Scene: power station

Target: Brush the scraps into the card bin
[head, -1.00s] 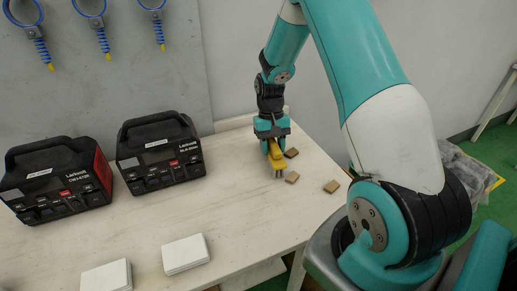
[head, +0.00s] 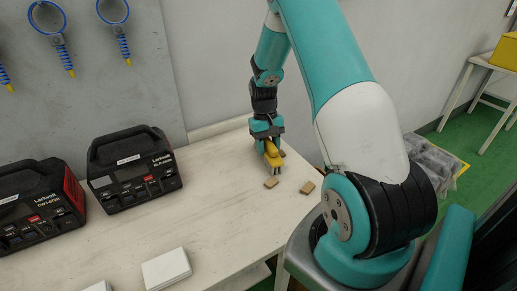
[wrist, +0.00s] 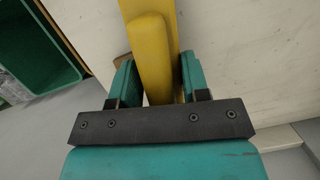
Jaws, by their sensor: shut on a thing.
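My gripper (head: 267,140) is shut on a yellow brush (head: 272,156) and holds it bristles down at the table. In the wrist view the yellow brush (wrist: 153,60) runs between the fingers (wrist: 158,85). One tan scrap (head: 271,183) lies just in front of the brush, and another scrap (head: 307,187) lies to its right near the table edge. A third scrap (head: 282,153) shows partly behind the gripper. A green open-topped bin (wrist: 75,75) shows beyond the table edge in the wrist view; I cannot tell whether it is the card bin.
The pale table (head: 215,205) bears two black power units (head: 134,170), (head: 40,207) and white slabs (head: 167,268) at left. A grey wall stands behind. Right of my arm, grey bundled stuff (head: 432,160) lies by the green floor. A yellow crate (head: 507,52) stands on a far table.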

